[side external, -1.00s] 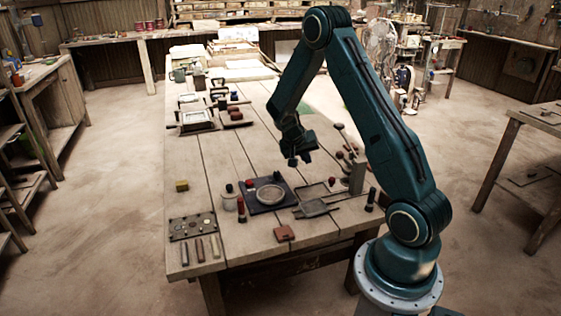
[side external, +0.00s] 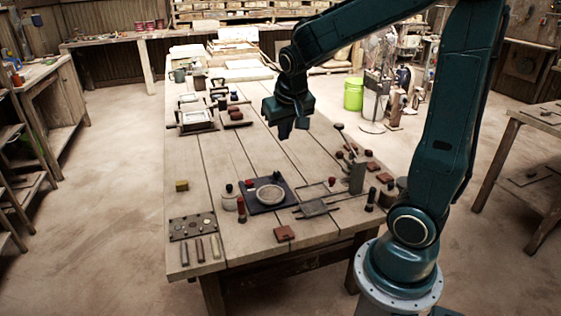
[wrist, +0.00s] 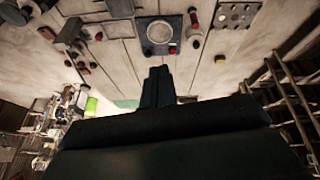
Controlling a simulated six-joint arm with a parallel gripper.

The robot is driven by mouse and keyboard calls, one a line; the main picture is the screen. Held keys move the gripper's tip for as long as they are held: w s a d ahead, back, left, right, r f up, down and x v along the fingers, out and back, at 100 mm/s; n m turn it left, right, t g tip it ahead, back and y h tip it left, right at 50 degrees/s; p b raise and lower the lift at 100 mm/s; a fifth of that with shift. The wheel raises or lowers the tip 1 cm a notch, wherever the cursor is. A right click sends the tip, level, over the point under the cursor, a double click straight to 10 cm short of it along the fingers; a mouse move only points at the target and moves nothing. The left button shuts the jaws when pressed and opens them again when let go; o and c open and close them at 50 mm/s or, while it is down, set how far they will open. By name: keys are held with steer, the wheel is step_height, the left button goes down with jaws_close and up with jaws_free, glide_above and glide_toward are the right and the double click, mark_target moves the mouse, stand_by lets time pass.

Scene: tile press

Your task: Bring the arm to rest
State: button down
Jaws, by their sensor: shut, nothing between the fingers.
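My gripper (side external: 285,130) hangs in the air above the far middle part of the wooden table (side external: 205,155), pointing down. Its fingers are together with nothing between them. In the wrist view my gripper (wrist: 158,72) shows as a dark shape, its fingers close together and pointing toward the table's items. It touches nothing on the table. A dark square mat with a round pale dish (side external: 270,194) on it lies nearer the side camera, well apart from the gripper.
A dotted palette board (side external: 192,226), a reddish tile (side external: 284,233), a yellow block (side external: 182,186) and a grey upright block (side external: 356,178) stand on the near half. Framed presses (side external: 196,120) sit to the left of my gripper. A green bin (side external: 353,94) stands beyond the table.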

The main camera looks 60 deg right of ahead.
steer(key=s+a+r+n+t+y, duration=0.1)
steer(key=s+a+r+n, duration=0.1)
steer(key=s+a, duration=0.5)
steer(key=s+a+r+n+t+y, duration=0.1)
steer(key=s+a+r+n+y, duration=0.1)
steer(key=s+a+n, duration=0.3)
steer(key=shift+s+a+r+t, duration=0.3)
steer(key=shift+s+a+r, duration=0.5)
steer(key=shift+s+a, duration=0.3)
